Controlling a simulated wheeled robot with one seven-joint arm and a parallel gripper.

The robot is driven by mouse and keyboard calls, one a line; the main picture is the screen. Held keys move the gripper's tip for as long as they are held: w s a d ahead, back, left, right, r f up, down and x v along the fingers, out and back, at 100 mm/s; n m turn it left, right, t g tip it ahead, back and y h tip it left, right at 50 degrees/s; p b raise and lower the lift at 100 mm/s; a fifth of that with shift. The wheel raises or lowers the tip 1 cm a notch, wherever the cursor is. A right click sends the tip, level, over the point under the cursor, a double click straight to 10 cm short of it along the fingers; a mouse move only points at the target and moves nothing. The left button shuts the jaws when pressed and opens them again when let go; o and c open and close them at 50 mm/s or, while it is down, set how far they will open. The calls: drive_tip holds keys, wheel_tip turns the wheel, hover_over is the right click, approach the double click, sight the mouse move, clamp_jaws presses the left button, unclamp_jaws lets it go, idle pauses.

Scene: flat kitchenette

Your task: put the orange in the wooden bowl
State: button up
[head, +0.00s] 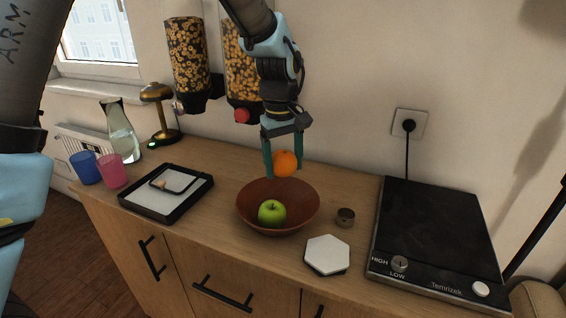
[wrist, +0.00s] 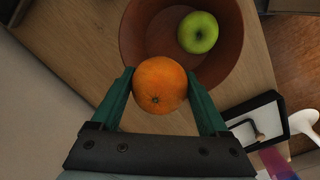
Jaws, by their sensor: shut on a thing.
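The orange (head: 286,164) is held between the two green fingers of my gripper (head: 283,166), which is shut on it. In the wrist view the orange (wrist: 160,85) sits between the fingertips (wrist: 160,84) and overlaps the near rim of the bowl. The brown wooden bowl (head: 300,207) stands on the counter, just below and in front of the gripper in the head view; it also shows in the wrist view (wrist: 140,40). A green apple (head: 271,212) lies inside the bowl. The orange appears to be above the bowl's back rim; its exact height is hard to tell.
A black hotplate (head: 439,230) stands farther right. A black-edged tray (head: 137,206) lies left. Cereal dispensers (head: 188,58) hang on the wall behind. Cups (head: 111,171) stand far left.

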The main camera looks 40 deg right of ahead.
sight(282, 153)
drive_tip(key=shift+f, duration=0.1)
idle(0.3)
drive_tip(key=shift+f+b, duration=1.3)
drive_tip(key=shift+f, duration=1)
drive_tip(key=shift+f+b, duration=0.75)
drive_tip(key=shift+f, duration=0.6)
drive_tip(key=o, duration=1.3)
drive_tip(key=shift+o, duration=0.2)
drive_tip(key=shift+r, duration=0.1)
drive_tip(key=r, duration=0.3)
drive_tip(key=r+b, duration=0.1)
drive_tip(key=r, duration=0.6)
drive_tip(key=shift+a+r, duration=0.3)
